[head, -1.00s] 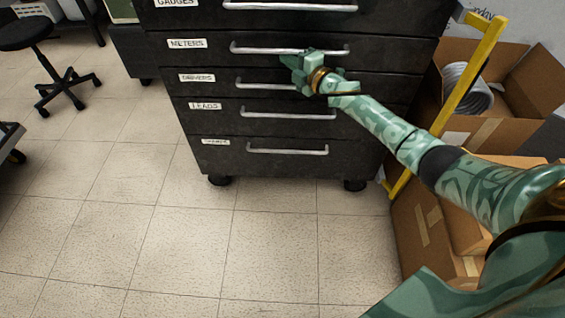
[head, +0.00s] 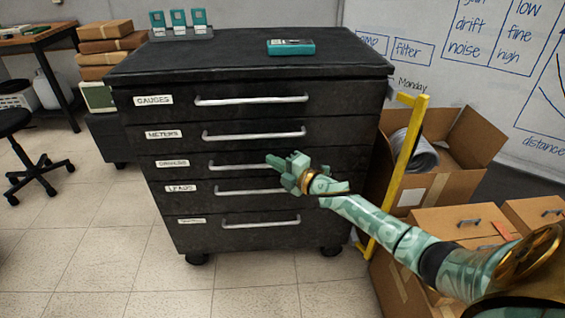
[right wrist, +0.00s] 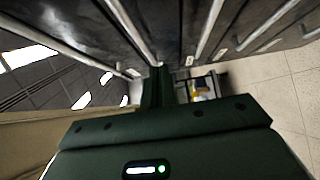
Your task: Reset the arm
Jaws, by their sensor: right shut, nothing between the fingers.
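My right arm comes in from the lower right of the head view. Its right gripper (head: 284,172) is shut and empty in front of the black drawer cabinet (head: 190,215), at the height of the third drawer. Whether it touches the drawer front cannot be told. All the drawers look closed. In the right wrist view the shut gripper (right wrist: 158,82) points along the drawer fronts, with long handles (right wrist: 208,28) running close by. My left gripper is not in view.
A teal device (head: 291,47) and several small teal units (head: 178,20) are on the cabinet top. A yellow frame (head: 408,160) and cardboard boxes (head: 450,225) crowd the right side near my arm. A black stool (head: 15,122) stands at left. The floor (head: 100,255) in front is clear.

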